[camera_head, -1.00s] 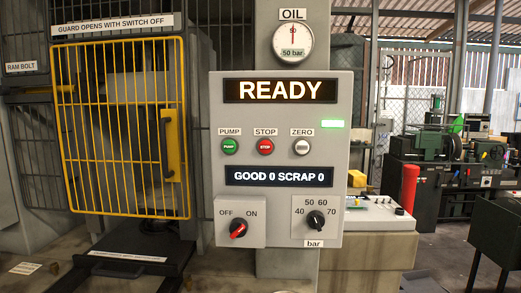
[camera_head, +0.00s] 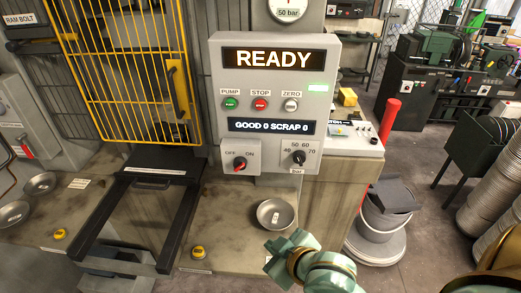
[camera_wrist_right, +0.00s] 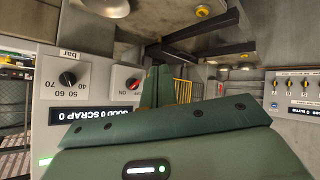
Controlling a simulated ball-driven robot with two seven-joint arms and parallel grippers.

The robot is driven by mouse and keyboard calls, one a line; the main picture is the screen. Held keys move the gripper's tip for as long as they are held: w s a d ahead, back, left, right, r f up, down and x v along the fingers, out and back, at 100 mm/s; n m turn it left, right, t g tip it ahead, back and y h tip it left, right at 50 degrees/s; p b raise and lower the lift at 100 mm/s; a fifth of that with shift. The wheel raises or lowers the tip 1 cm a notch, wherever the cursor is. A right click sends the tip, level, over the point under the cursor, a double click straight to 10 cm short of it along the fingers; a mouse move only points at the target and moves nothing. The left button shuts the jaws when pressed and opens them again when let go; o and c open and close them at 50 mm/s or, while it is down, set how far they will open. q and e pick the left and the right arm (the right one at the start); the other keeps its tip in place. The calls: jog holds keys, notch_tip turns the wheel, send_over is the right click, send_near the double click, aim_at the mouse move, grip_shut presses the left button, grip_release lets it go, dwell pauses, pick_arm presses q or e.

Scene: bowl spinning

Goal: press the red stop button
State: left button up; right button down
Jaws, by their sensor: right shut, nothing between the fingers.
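The red stop button (camera_head: 260,104) sits under its STOP label in the middle row of the grey control panel (camera_head: 215,140), between the green pump button (camera_head: 230,104) and the white zero button (camera_head: 291,104). My right gripper (camera_head: 280,250) is shut and empty, low in the head view, below and apart from the panel. In the right wrist view, my green gripper (camera_wrist_right: 160,88) shows in front of the panel's upside-down lower part; the stop button is not visible there. My left gripper is not in view.
A red post (camera_head: 389,120) stands to the right.

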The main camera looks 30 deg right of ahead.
jog(key=w+a+r+m+t+y, duration=0.3)
jog(key=w+a+r+m+t, duration=0.15)
jog(key=r, duration=0.45)
jog(key=w+a+r+m+t+y, duration=0.4)
jog(key=r+m, duration=0.2)
jog(key=r, duration=0.3)
jog(key=w+d+r+m+t+h, duration=0.1)
jog(key=d+r+m+t+h, duration=0.3)
jog(key=m, duration=0.4)
jog(key=w+d+r+m+t+h, duration=0.1)
jog(key=d+r+m+t+h, duration=0.15)
jog(key=m+h, duration=0.5)
jog(key=w+d+f+m+g+h, duration=0.2)
jog(key=m+g, duration=0.3)
jog(key=m, duration=0.5)
jog(key=w+d+f+m+g+h, duration=0.3)
jog(key=f+m+g+h, duration=0.1)
jog(key=m, duration=0.7)
jog(key=shift+f+g, duration=0.3)
jog(key=shift+g, duration=0.4)
